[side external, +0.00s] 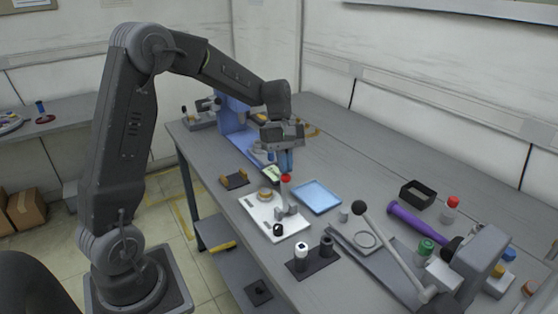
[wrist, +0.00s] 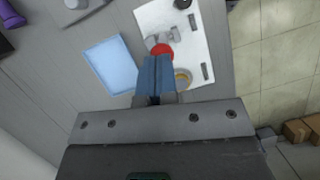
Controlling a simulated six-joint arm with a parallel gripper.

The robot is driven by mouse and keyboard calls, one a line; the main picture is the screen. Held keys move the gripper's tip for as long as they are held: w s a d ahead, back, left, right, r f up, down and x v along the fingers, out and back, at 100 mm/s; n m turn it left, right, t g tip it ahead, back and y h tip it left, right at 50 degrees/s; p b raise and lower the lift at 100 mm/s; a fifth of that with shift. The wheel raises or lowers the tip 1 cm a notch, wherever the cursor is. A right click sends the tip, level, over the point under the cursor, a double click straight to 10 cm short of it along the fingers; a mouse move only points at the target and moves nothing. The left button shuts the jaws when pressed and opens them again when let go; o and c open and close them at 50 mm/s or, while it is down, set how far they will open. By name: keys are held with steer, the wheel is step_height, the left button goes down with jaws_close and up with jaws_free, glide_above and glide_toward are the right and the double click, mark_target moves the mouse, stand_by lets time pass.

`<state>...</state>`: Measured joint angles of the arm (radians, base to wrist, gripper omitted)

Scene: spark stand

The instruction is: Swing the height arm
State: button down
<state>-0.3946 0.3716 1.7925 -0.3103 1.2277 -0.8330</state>
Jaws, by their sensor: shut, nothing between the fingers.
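A white base plate (side external: 262,222) lies on the grey bench. On it stands a post with a red top (side external: 286,179), with a grey bracket-like piece (side external: 287,211) low beside it. Which part is the height arm I cannot tell for sure. A brass-coloured round part (side external: 265,194) and a black knob (side external: 278,229) are also on the plate. My gripper (side external: 286,168) points down, its blue fingers shut and empty, close above the red top. In the wrist view the closed fingertips (wrist: 156,60) partly cover the red top (wrist: 162,49); contact cannot be told.
A light blue tray (side external: 318,197) lies right of the plate. Further right are a lever with a black ball (side external: 362,207), a purple cylinder (side external: 410,220) and an open black box (side external: 418,194). Dark and white cylinders (side external: 302,251) stand near the front edge.

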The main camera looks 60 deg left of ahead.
stand_by(0.5)
steer(key=shift+a+f, duration=0.15)
steer(key=shift+a, duration=0.5)
steer(key=a+v, duration=0.1)
steer(key=v, duration=1.3)
steer(key=s+d+r+m+t+y, duration=0.25)
steer(key=s+d+m, duration=0.55)
steer(key=d, duration=0.4)
steer(key=s+d+f+m+t, duration=0.2)
steer(key=s+d+f+m, duration=0.1)
steer(key=s, duration=0.3)
steer(key=s+d+f+m+t+y, duration=0.1)
steer(key=s+d+f+m+t, duration=0.1)
steer(key=s, duration=0.5)
steer(key=d+f+m, duration=0.1)
steer(key=m, duration=0.1)
steer(key=shift+f+m, duration=0.25)
steer(key=shift+m, duration=0.05)
